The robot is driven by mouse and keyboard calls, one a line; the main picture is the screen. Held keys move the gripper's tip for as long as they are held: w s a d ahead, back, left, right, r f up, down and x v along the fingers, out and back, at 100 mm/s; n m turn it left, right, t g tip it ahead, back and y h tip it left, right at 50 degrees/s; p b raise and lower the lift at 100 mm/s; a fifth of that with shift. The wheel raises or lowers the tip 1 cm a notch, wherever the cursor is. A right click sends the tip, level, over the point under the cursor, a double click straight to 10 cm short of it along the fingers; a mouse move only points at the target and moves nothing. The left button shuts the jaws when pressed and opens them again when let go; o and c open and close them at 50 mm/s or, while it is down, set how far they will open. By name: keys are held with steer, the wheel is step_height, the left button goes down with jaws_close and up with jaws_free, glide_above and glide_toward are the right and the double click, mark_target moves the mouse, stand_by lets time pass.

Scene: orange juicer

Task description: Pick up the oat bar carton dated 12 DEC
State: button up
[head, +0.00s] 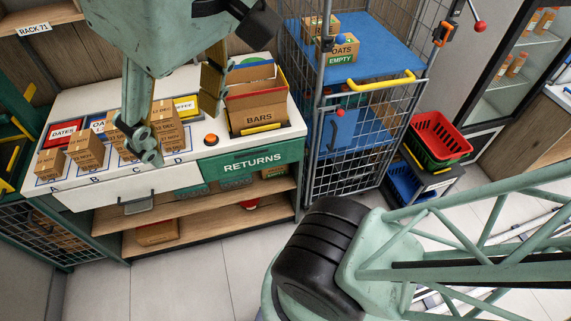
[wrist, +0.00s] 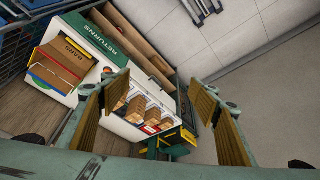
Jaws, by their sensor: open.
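Several brown cartons stand in a row on the white counter: one at the A mark (head: 50,163), one near B (head: 86,150), and others near C and D partly behind my gripper. They also show in the wrist view (wrist: 136,107). My gripper (head: 182,130) is open and empty over the counter's C and D end, with one finger in front of the cartons. In the wrist view my gripper (wrist: 158,98) has its fingers wide apart, with cartons showing between them.
A larger box marked BARS (head: 258,107) stands on the counter's right, beside a red button (head: 211,139) and above the green RETURNS panel (head: 248,162). A wire cage cart (head: 350,150) with a blue top is further right.

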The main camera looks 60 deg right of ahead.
steer(key=shift+o, duration=0.5)
steer(key=shift+s+f, duration=0.25)
steer(key=shift+f, duration=0.1)
steer(key=m+g+h, duration=0.1)
steer(key=m+g, duration=0.2)
steer(key=m, duration=0.5)
glide_above(161, 110)
steer(key=s+a, duration=0.1)
step_height(161, 110, down, 23)
steer(key=shift+s+a+f, duration=0.1)
steer(key=shift+s+f, duration=0.05)
steer(key=shift+s, duration=0.05)
steer(key=shift+f, duration=0.1)
steer(key=shift+w+d+f, duration=0.15)
steer(key=shift+f, duration=1.25)
steer(key=shift+w+d+f, duration=0.15)
steer(key=shift+w+f, duration=0.05)
steer(key=shift+f, duration=1.15)
steer(key=shift+w+d+f, duration=0.15)
steer(key=shift+f, duration=1.25)
